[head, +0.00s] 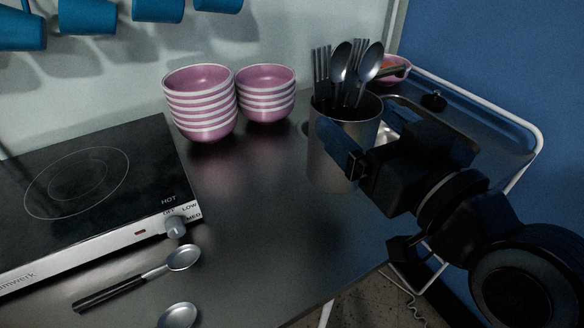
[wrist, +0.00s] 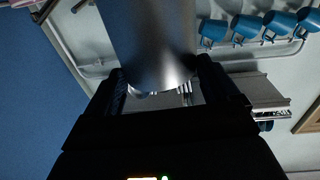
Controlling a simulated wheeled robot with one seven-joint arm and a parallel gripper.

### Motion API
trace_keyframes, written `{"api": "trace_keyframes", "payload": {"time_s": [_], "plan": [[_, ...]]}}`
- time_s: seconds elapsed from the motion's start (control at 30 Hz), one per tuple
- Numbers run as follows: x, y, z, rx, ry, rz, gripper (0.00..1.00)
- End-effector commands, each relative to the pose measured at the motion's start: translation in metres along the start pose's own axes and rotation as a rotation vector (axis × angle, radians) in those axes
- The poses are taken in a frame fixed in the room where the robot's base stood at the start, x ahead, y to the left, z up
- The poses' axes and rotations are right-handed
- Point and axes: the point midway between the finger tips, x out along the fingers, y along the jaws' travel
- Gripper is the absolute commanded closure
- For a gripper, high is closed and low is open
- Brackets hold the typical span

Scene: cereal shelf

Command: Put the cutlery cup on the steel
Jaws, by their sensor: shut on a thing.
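The cutlery cup (head: 331,164) is a grey metal cylinder with several forks and spoons (head: 345,75) standing in it. It is upright in the head view, at the right part of the steel counter (head: 270,210). My gripper (head: 340,150) reaches in from the right and is shut on the cup. In the wrist view the cup (wrist: 150,40) fills the space between the fingers of my gripper (wrist: 160,88). I cannot tell whether the cup's base touches the steel, as its lower right side is partly hidden by my gripper.
Two stacks of pink bowls (head: 203,105) (head: 266,95) stand left of the cup. A hotplate (head: 90,190) is at left, with two loose spoons (head: 140,280) in front. A sink (head: 480,115) lies behind my gripper. Blue mugs (head: 88,17) hang above. The steel's middle is clear.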

Motion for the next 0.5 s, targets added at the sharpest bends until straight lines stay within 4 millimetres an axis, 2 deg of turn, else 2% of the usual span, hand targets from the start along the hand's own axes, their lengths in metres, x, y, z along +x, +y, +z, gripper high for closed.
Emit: {"api": "trace_keyframes", "payload": {"time_s": [0.1, 0.23, 0.5], "plan": [[0.018, -0.02, 0.014, 0.0, 0.0, -0.006, 0.57], [0.035, -0.037, 0.028, 0.0, 0.001, -0.004, 0.57], [0.05, -0.052, 0.043, 0.0, 0.002, -0.001, 0.57]]}}
